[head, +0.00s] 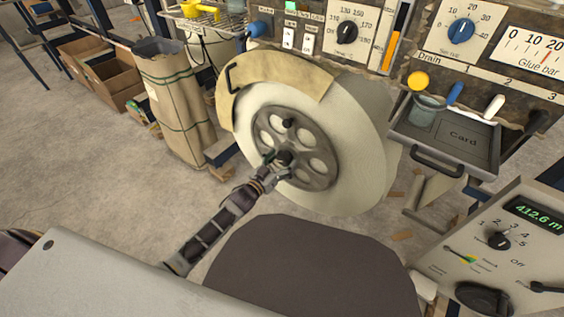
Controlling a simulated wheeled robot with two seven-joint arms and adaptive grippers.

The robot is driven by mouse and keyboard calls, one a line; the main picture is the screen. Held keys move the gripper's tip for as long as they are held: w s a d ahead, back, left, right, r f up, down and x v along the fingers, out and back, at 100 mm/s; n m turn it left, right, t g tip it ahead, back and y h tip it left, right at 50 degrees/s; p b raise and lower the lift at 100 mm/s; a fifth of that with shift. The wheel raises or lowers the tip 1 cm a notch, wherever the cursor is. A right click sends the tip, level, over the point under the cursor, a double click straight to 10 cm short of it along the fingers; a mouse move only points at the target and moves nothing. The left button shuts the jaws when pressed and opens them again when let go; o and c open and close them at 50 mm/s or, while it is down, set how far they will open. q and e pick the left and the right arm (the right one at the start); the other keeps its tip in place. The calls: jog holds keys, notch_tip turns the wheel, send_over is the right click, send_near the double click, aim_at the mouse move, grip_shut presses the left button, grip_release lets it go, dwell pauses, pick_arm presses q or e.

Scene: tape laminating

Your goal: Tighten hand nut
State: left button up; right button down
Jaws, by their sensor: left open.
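A large pale tape roll (358,150) stands upright on the machine, with a grey spoked hub disc (318,180) on its face. A dark hand nut (285,158) sits at the hub's centre. A second dark knob (288,123) sits higher on the disc. My left gripper (277,168) comes in from the lower left and is open at the hand nut. Its fingers partly cover the nut, and I cannot tell whether they touch it. My right gripper is not in view.
A tan curved guard (285,75) covers the roll's upper left. A grey tray marked Card (455,140) and a control box (500,240) are at right. A wrapped sack (175,100) and cardboard boxes (98,65) stand at left. The floor between is mostly clear.

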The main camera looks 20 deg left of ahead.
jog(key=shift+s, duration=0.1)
pick_arm(q)
jog(key=c, duration=1)
jog(key=shift+c, duration=0.2)
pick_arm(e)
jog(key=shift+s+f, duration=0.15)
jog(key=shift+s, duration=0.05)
